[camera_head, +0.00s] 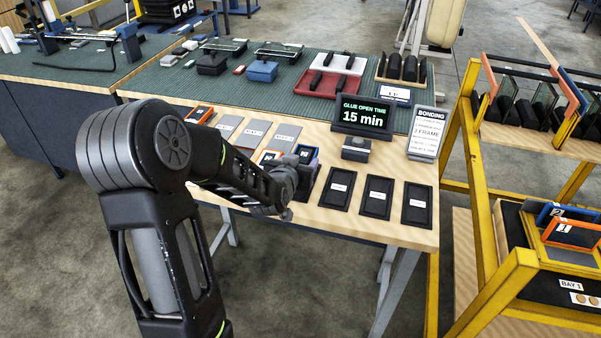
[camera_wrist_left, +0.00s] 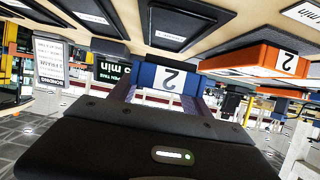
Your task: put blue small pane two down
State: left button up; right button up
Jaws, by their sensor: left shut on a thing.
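My left gripper (camera_head: 296,177) is over the front part of the bench, shut on a blue small pane (camera_head: 306,153). In the left wrist view, which is upside down, the blue pane (camera_wrist_left: 163,78) with a white "2" label is straight ahead of the gripper. An orange pane (camera_wrist_left: 264,60), also labelled "2", is beside it; in the head view an orange pane (camera_head: 269,157) shows left of the gripper. My forearm and hand hide part of this area. I cannot tell whether the blue pane touches the bench. My right gripper is not in view.
Dark labelled pads (camera_head: 338,189) lie along the bench front, and grey labelled plates (camera_head: 254,133) lie further left. A timer display (camera_head: 362,117) stands behind. At right, a yellow trolley (camera_head: 493,286) carries a blue pane (camera_head: 556,211) and an orange pane (camera_head: 571,235).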

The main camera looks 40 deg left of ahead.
pick_arm(q)
jog(key=shift+f, duration=1.9)
jog(key=shift+r, duration=0.1)
jog(key=shift+f+b, duration=0.25)
jog(key=shift+b, duration=0.05)
jog(key=o, duration=1.6)
jog(key=shift+r, duration=0.1)
